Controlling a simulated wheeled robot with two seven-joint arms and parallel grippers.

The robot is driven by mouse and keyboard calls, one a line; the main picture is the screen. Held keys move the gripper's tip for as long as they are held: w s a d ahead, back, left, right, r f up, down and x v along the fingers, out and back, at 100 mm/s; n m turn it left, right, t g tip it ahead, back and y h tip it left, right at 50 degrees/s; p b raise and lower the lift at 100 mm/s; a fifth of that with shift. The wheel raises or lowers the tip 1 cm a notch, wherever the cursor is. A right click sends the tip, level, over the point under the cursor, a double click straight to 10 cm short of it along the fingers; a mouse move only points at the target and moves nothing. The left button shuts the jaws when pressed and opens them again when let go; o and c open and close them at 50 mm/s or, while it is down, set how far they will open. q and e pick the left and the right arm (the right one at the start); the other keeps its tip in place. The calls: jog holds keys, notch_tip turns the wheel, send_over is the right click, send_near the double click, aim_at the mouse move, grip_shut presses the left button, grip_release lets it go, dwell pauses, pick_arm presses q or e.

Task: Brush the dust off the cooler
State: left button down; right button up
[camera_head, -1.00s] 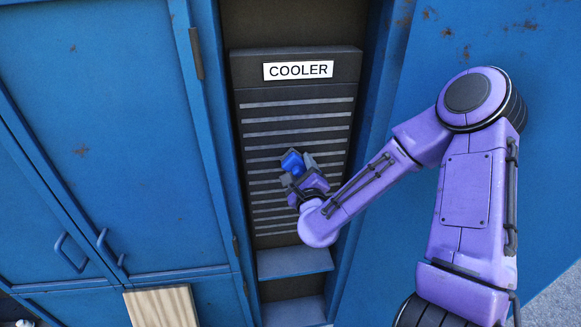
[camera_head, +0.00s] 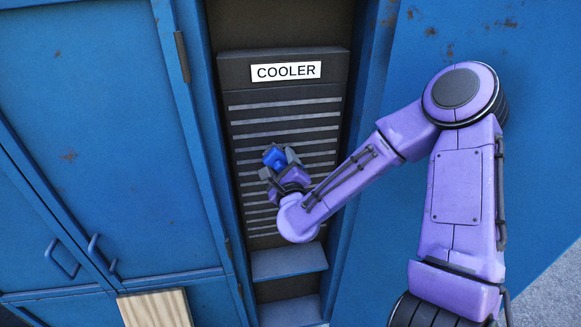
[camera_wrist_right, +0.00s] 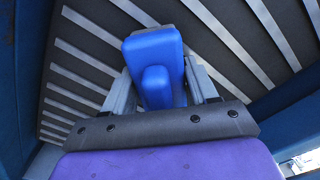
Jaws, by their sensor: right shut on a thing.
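The cooler (camera_head: 240,75) is a tall black unit with a white COOLER label and a column of light grey slats, set in a blue cabinet bay. My right gripper (camera_head: 282,160) is in front of the middle slats, left of centre. It is shut on a blue brush (camera_head: 273,155). In the right wrist view the blue brush (camera_wrist_right: 153,55) sits between the two fingers of the gripper (camera_wrist_right: 158,90), with the slats close behind. The brush's bristles are hidden, so I cannot tell whether they touch the slats. No dust is clearly visible. My left gripper is not in view.
Blue cabinet doors (camera_head: 90,130) with handles stand shut on the left. A blue panel (camera_head: 400,90) borders the bay on the right. A blue ledge (camera_head: 288,263) juts out below the slats. A wooden board (camera_head: 155,308) is at the bottom left.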

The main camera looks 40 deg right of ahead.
aim_at(266, 164)
jog(key=shift+w+a+f+b, duration=0.1)
jog(key=shift+w+a+b, duration=0.3)
jog(key=shift+a, duration=0.15)
jog(key=shift+w+a+b, duration=0.3)
jog(key=shift+a+b, duration=0.05)
jog(key=shift+a, duration=0.15)
jog(key=shift+w+a, duration=0.45)
jog(key=shift+a, duration=0.3)
jog(key=shift+w+a+b, duration=0.35)
jog(key=shift+a+b, duration=0.2)
jog(key=shift+a, duration=0.05)
jog(key=shift+w+a+b, duration=0.35)
jog(key=shift+a+b, duration=0.2)
jog(key=shift+a, duration=0.05)
jog(key=shift+w+a, duration=0.2)
jog(key=shift+a, duration=0.25)
jog(key=shift+s, duration=0.1)
jog(key=b+v, duration=0.1)
jog(key=v, duration=0.5)
